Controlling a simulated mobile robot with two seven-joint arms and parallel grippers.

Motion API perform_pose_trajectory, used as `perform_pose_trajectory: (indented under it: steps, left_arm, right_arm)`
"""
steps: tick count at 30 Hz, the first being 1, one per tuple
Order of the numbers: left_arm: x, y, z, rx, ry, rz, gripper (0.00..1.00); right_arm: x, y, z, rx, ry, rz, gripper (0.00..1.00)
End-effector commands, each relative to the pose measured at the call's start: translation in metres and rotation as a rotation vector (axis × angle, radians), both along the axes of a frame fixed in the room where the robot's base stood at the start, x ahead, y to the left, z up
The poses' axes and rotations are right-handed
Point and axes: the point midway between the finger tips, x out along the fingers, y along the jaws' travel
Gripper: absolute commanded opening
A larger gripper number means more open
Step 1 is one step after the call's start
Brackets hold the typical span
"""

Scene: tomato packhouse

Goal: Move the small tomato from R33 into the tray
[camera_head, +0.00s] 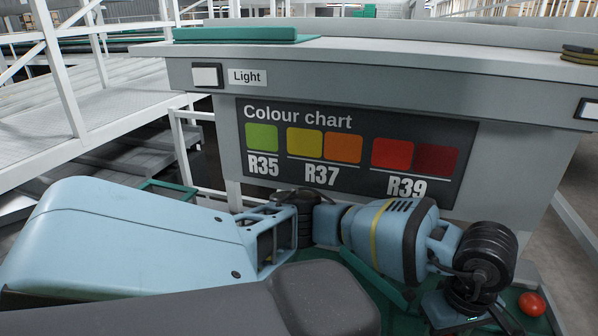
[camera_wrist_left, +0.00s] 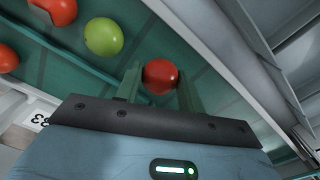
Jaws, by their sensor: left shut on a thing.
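My left gripper (camera_wrist_left: 160,90) is shut on a small red tomato (camera_wrist_left: 160,77), which sits between its two green fingers in the left wrist view. The tomato is over or on a green surface; I cannot tell whether it is lifted. In the head view my left arm reaches across to the lower right; its fingers are not clearly seen there. A label reading "33" (camera_wrist_left: 40,120) shows upside down on a pale edge in the left wrist view. I cannot tell for sure which surface is the tray. My right gripper is not in view.
A green tomato (camera_wrist_left: 104,37) and a red tomato (camera_wrist_left: 60,10) lie near the held one. A red tomato (camera_head: 531,304) rests on green at the head view's lower right. A grey bench with a colour chart (camera_head: 350,150) stands beyond my arm.

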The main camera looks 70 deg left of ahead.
Motion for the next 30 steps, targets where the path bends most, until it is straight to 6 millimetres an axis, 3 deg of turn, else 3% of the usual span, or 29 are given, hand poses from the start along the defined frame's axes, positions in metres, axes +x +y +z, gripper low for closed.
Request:
perform_pose_trajectory:
  steps: [12,18,24,30]
  left_arm:
    - [-0.019,0.003,0.0,0.006,0.004,-0.815,0.27]
    - [-0.026,0.003,0.0,0.005,0.004,-1.124,0.27]
    - [-0.029,0.003,0.0,0.004,0.005,-1.274,0.27]
    - [-0.03,0.003,0.0,0.004,0.006,-1.297,0.27]
  right_arm:
    - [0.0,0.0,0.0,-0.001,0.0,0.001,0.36]
    - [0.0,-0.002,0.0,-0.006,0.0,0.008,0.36]
    - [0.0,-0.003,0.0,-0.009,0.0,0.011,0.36]
    - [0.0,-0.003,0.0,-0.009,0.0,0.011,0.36]
